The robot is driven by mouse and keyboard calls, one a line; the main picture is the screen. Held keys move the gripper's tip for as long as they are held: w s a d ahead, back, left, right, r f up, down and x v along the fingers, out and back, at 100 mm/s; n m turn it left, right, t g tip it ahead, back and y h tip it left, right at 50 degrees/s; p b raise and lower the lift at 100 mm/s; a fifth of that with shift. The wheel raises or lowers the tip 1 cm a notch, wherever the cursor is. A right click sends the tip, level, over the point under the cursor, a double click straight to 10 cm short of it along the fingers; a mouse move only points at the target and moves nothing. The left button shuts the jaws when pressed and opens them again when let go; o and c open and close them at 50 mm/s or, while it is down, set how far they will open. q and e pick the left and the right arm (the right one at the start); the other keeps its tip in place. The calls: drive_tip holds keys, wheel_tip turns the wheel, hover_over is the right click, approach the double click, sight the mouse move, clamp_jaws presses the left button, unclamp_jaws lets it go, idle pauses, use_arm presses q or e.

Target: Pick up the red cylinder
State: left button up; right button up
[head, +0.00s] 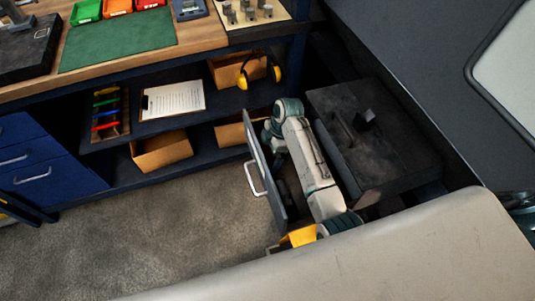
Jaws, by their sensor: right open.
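I cannot make out a red cylinder in the head view. My right arm reaches down over an open drawer (264,170) with a grey front and a pale bar handle. My right gripper (283,170) is open, low beside the drawer front and mostly hidden by the arm and the shadow. The drawer's inside is dark and largely covered by my arm, so its contents cannot be told. My left gripper is not in view.
A dark box (385,155) stands right of my arm. The floor (170,225) at left is clear.

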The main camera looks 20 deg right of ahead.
drive_tip(key=c, duration=1.1)
drive_tip(key=shift+o, duration=0.2)
wheel_tip(320, 180, up, 10)
drive_tip(key=shift+f+b, duration=0.1)
drive_tip(key=shift+b, duration=0.45)
wheel_tip(320, 180, up, 4)
drive_tip(key=p, duration=0.3)
hover_over(269, 152)
wheel_tip(269, 152, up, 4)
drive_tip(key=p, duration=0.4)
